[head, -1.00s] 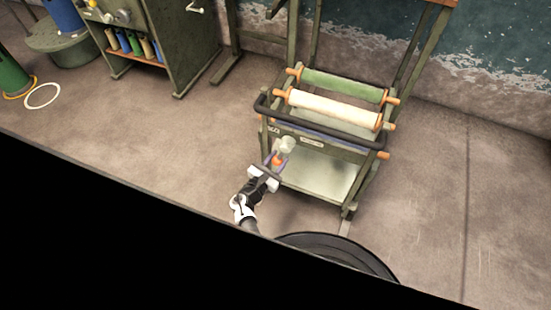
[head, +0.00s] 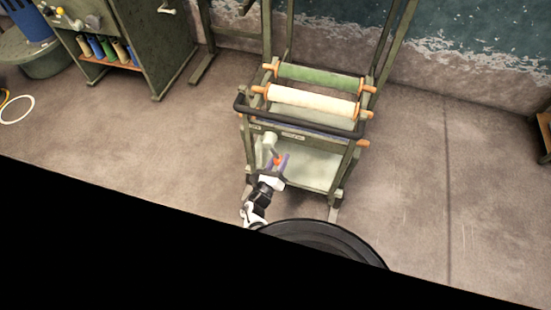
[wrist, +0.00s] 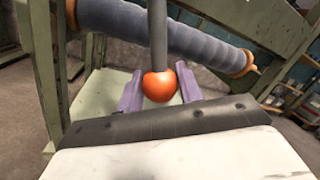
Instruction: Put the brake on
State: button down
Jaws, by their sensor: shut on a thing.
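The brake lever is a grey rod (wrist: 158,38) with an orange-red ball knob (wrist: 159,87), which also shows small in the head view (head: 278,160). It hangs at the front of a green roller cart (head: 293,135), below a pale round hub (head: 270,141). My gripper (head: 280,163) has its purple fingers on both sides of the knob and is shut on it. In the wrist view the knob sits between the fingers, with the rod running up out of the frame.
The cart carries a green roller (head: 320,77) and a cream roller (head: 312,102), with a black bar (head: 300,123) across its front. A green cabinet (head: 150,45) stands at the left. The floor to the right is clear.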

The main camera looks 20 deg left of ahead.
jog(key=shift+d+n, duration=0.15)
jog(key=shift+n, duration=0.15)
jog(key=c, duration=1.3)
grip_release()
jog(key=shift+r, duration=0.1)
jog(key=shift+o, duration=0.2)
